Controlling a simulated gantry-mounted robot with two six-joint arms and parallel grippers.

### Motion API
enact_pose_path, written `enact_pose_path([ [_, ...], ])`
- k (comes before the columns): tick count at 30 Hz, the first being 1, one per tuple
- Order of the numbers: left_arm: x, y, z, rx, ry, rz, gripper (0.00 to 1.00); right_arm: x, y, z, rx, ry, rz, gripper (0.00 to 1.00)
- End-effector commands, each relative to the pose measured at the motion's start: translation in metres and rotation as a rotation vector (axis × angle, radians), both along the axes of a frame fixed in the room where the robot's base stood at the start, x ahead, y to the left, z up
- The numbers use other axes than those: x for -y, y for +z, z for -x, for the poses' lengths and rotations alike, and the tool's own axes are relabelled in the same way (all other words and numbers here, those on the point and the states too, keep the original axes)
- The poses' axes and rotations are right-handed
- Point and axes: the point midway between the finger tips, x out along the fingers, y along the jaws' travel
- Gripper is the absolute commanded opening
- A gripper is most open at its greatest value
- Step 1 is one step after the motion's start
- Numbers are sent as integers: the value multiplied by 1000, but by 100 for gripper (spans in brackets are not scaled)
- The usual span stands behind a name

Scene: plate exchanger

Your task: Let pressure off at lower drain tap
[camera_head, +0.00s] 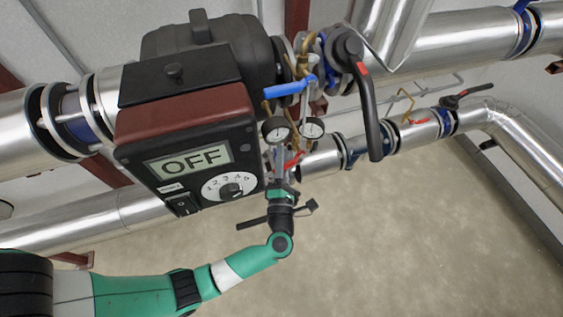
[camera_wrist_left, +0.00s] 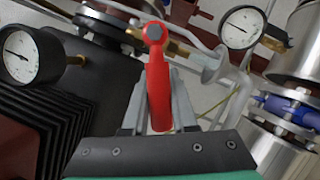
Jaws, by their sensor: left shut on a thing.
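The red lever handle (camera_head: 293,158) of a small tap sits below two pressure gauges in the head view. In the left wrist view the red handle (camera_wrist_left: 158,90) stands upright between my fingers, its rounded pivot end at the top. My left gripper (camera_head: 280,168) reaches up from below and is shut on this handle. In the wrist view the fingers of my left gripper (camera_wrist_left: 157,118) lie on both sides of the lever. The tap's body is mostly hidden behind the lever. My right gripper is not in view.
The pump's control box (camera_head: 188,160) reads OFF, close left of my gripper. A blue lever (camera_head: 285,89) is above the left gauge (camera_head: 276,130) and right gauge (camera_head: 312,128). A long black-and-red lever (camera_head: 367,98) hangs to the right. Open floor (camera_head: 420,240) lies below right.

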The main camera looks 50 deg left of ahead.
Motion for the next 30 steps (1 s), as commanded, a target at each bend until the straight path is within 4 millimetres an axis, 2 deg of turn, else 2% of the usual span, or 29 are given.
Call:
enact_pose_path([
  [1,1,-9,-1,24,-1,8,0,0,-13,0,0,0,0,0],
  [9,1,-9,-3,126,-1,44,0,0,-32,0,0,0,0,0],
  [24,1,-7,-4,145,0,50,0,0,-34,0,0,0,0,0],
  [25,1,-7,-4,145,0,50,30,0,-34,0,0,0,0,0],
  [29,1,-7,-4,146,0,50,53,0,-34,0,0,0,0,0],
  [30,1,-7,-4,146,0,50,56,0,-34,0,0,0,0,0],
])
